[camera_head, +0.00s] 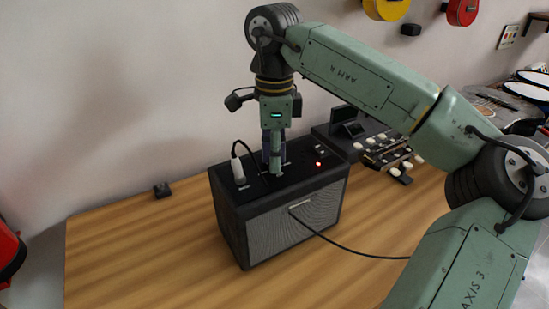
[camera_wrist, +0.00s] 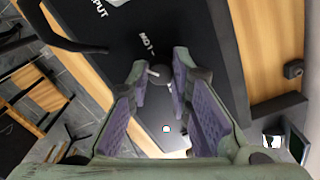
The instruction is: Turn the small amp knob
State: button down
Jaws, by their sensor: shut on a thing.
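The amp (camera_head: 243,232) is a black box with a grey front grille, standing on a wooden table. My gripper (camera_head: 273,172) points down onto its top panel. In the wrist view my gripper (camera_wrist: 160,73) has its purple-padded fingertips on either side of a small dark knob (camera_wrist: 158,77) with a pale pointer mark. The fingers are shut on this knob, which sits on the black panel beside white lettering. In the head view the fingers hide the knob.
A white plug (camera_head: 237,170) with a black cable stands in the amp's top, left of my gripper. A red light (camera_head: 318,164) glows on the right. A pedal unit with pale knobs (camera_head: 385,150) lies behind right.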

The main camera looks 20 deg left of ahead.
jog(key=m+b, duration=0.1)
jog(key=m, duration=0.5)
jog(key=m+b, duration=0.1)
jog(key=m, duration=0.5)
jog(key=shift+w+m, duration=0.1)
jog(key=shift+m, duration=0.3)
jog(key=m, duration=0.6)
jog(key=shift+b, duration=0.3)
jog(key=m, duration=0.7)
jog(key=c, duration=1.4)
grip_release()
jog(key=shift+c, duration=0.2)
jog(key=shift+r, duration=3.75)
